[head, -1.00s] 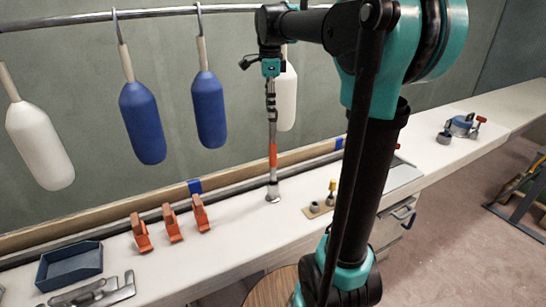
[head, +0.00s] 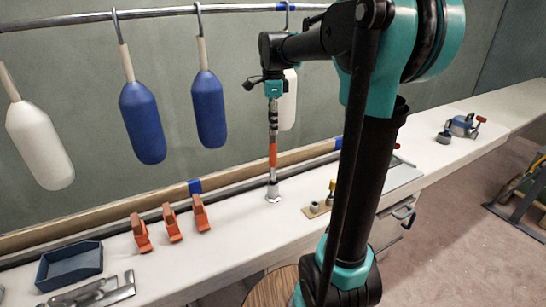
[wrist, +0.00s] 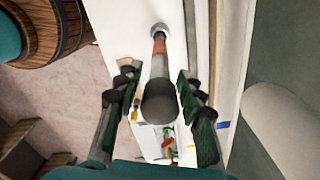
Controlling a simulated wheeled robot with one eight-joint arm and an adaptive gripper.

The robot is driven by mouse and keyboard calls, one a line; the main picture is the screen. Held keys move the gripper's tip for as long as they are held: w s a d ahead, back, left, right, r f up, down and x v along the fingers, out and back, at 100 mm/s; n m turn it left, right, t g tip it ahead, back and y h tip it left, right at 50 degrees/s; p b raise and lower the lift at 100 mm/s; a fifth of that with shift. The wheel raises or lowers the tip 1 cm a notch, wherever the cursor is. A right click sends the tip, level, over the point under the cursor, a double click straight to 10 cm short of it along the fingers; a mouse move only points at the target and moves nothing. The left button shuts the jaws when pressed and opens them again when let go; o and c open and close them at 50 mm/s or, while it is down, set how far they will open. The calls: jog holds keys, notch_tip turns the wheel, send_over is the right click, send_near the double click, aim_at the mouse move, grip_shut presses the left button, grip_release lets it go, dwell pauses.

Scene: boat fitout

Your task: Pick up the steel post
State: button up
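The steel post (head: 273,154) stands upright on the white bench, on a round base, with an orange band around its middle. My gripper (head: 273,118) points down at the top of the post, and its fingers overlap the post's upper part in the head view. In the wrist view my gripper (wrist: 157,102) is open, with one finger on each side of the post. The post's dark round top (wrist: 160,101) sits between the fingers, with a visible gap on both sides.
Orange clamps (head: 171,223) and a blue tray (head: 70,264) stand left of the post on the bench (head: 240,225). A small block with fittings (head: 317,208) is close to its right. Blue and white fenders (head: 142,122) hang from a rail behind.

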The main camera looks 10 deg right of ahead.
grip_shut()
dwell(0.4)
